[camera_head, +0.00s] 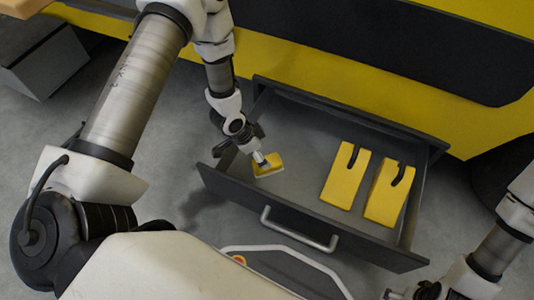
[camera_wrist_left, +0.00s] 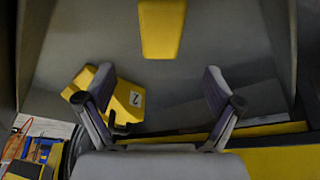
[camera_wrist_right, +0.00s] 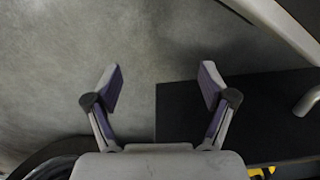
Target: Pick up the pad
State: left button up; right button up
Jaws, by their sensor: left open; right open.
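A small yellow pad (camera_head: 268,165) lies on the floor of the open drawer (camera_head: 302,158), near the front panel on the left. In the left wrist view the pad (camera_wrist_left: 162,28) is at the top centre, beyond my fingertips. My left gripper (camera_head: 260,157) is open above the drawer and close to the pad, partly covering it in the head view. Whether they touch cannot be told. My right gripper (camera_wrist_right: 160,85) is open and empty outside the drawer, over bare floor and a dark surface.
Two yellow wedge blocks (camera_head: 345,178) (camera_head: 387,190) with black handles lie in the drawer's right half. The drawer front has a metal handle (camera_head: 298,233). A yellow and black body (camera_head: 400,90) stands behind. The drawer floor between pad and blocks is free.

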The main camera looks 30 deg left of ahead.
aim_at(270, 161)
pick_arm(q)
jog(key=f, duration=0.1)
jog(key=f+b, duration=0.1)
jog(key=shift+w+f, duration=0.3)
jog(key=shift+w, duration=0.05)
jog(key=b+x, duration=0.1)
jog(key=x, duration=0.1)
jog(key=b+x, duration=0.3)
jog(key=x, duration=0.2)
jog(key=shift+d+b, duration=0.25)
jog(key=shift+b, duration=0.15)
jog(key=shift+r, duration=0.25)
pick_arm(e)
notch_tip(270, 161, down, 7)
jog(key=shift+f, duration=0.15)
pick_arm(q)
jog(key=c, duration=1.4)
pick_arm(e)
jog(key=shift+w, duration=0.1)
pick_arm(q)
jog(key=shift+r, duration=0.1)
notch_tip(270, 161, up, 28)
jog(key=p, duration=1.5)
pick_arm(e)
notch_tip(270, 161, up, 15)
